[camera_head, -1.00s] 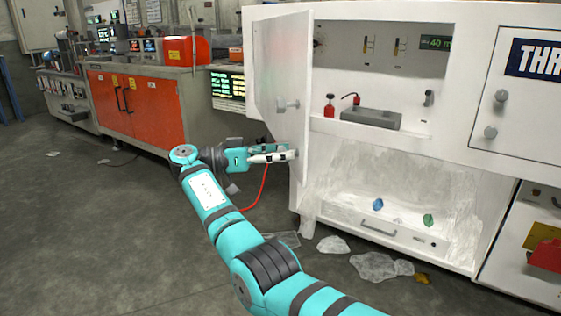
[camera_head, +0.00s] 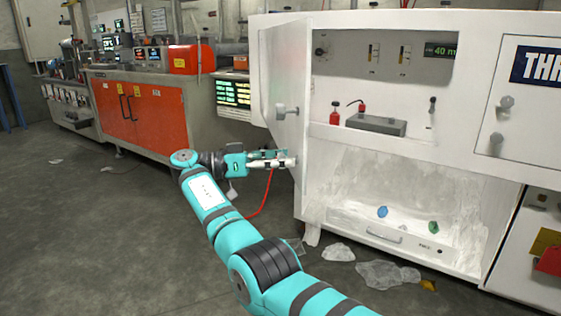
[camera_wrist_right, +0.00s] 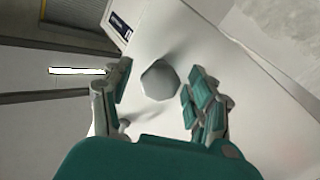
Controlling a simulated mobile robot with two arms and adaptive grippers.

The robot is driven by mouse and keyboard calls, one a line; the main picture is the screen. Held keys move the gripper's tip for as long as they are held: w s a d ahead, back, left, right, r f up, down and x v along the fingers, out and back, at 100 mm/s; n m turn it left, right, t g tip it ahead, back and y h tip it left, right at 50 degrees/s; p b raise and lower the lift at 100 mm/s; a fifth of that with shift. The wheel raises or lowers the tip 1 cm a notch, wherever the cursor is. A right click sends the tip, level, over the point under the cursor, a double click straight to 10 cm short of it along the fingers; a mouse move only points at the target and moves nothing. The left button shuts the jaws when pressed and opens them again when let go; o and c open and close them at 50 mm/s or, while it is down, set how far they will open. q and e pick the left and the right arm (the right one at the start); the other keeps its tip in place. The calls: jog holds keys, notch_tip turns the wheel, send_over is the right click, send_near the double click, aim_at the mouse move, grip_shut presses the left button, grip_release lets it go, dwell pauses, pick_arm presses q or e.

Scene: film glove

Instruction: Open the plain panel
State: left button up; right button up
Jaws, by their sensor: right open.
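The plain panel (camera_head: 282,75) is a white door at the left end of the white cabinet. It stands swung wide open, and the compartment behind it shows. A pale knob (camera_head: 287,110) sits on its outer face. My right gripper (camera_head: 285,159) is at the lower part of this face, below that knob, with its fingers apart. In the right wrist view a grey knob (camera_wrist_right: 160,80) lies between the spread fingers of the right gripper (camera_wrist_right: 157,88). I cannot tell whether either finger touches it. My left gripper is not in view.
A lettered panel (camera_head: 528,100) on the right of the cabinet (camera_head: 370,17) is shut. Red bottles and a grey box (camera_head: 372,124) stand inside. A lower bay (camera_head: 350,185) holds blue and green lumps. Clear film (camera_head: 385,274) lies on the floor. A workbench (camera_head: 150,110) stands behind left.

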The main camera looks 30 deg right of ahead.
aim_at(281, 118)
notch_tip(281, 118, up, 10)
jog(key=shift+f, duration=0.1)
dwell(0.5)
